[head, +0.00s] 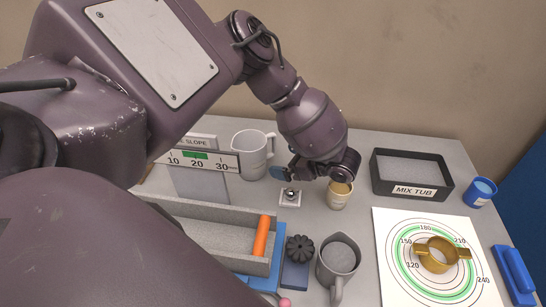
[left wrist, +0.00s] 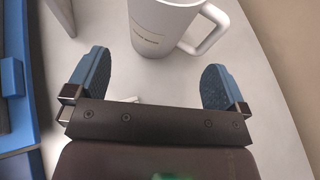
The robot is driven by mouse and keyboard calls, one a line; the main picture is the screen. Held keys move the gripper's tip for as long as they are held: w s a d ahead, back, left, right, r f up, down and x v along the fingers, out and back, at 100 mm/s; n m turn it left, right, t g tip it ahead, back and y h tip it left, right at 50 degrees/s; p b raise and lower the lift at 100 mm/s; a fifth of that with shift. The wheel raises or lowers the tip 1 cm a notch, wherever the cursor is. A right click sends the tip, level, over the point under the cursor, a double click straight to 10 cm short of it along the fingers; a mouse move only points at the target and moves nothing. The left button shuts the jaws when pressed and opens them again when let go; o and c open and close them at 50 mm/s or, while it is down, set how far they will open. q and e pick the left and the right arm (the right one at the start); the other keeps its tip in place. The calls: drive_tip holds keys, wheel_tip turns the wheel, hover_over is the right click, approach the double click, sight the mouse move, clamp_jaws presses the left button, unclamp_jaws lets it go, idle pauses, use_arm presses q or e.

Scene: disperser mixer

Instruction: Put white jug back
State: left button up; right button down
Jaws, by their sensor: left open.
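The white jug (head: 252,156) stands upright on the grey table, towards the back, left of my left gripper (head: 308,172). In the left wrist view the jug (left wrist: 162,28) is just beyond the fingertips, its handle to the right and a small label on its side. My left gripper (left wrist: 154,80) is open, its two blue-padded fingers apart with nothing between them. The jug's top is cut off in that view. My right gripper does not show.
A small metal piece (head: 290,197) and a tan cup (head: 338,198) stand near the gripper. A dark MIX TUB (head: 377,178) and a blue cup (head: 480,192) are to the right. A grey jug (head: 337,258) stands in front. A slope gauge board (head: 205,183) stands left of the white jug.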

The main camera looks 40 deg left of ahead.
use_arm(q)
drive_tip(key=shift+v, duration=1)
